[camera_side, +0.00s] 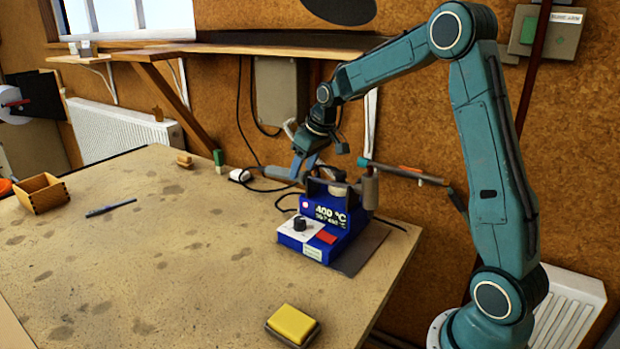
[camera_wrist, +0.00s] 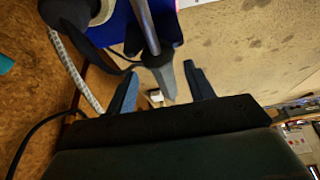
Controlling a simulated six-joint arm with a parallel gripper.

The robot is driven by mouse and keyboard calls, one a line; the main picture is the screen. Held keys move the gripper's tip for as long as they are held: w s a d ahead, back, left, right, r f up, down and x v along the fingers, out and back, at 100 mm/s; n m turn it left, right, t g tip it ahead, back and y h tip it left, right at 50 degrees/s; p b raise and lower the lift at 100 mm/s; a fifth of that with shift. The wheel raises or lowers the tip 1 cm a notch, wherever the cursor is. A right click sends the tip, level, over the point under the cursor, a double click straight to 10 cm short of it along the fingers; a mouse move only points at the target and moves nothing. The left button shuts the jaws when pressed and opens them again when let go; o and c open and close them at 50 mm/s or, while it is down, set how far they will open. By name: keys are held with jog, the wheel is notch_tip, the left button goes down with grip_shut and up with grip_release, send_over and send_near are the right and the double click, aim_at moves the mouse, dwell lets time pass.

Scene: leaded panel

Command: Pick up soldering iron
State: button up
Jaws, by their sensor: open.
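The soldering iron shows in the side view as a grey handle (camera_side: 280,172) sticking out to the left behind the blue soldering station (camera_side: 322,225). My gripper (camera_side: 304,166) is at the iron, its fingers pointing down just above the station's back left. In the wrist view the iron (camera_wrist: 166,78) lies lengthwise between the two spread blue fingers of my gripper (camera_wrist: 164,74), with gaps on both sides. The jaws are open and hold nothing. The contact between iron and stand is partly hidden by my gripper and the station.
A yellow sponge (camera_side: 293,322) sits in a tray at the front edge. A grey bar with a teal end (camera_side: 402,172) is right of my gripper. Dark cables run behind the station. The bench middle is clear.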

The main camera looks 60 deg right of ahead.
aim_at(298, 180)
jog(key=shift+f, duration=0.15)
jog(key=shift+x, duration=2.6)
jog(key=shift+a, duration=0.1)
grip_shut()
jog(key=shift+r, duration=5.1)
jog(key=shift+a, duration=0.15)
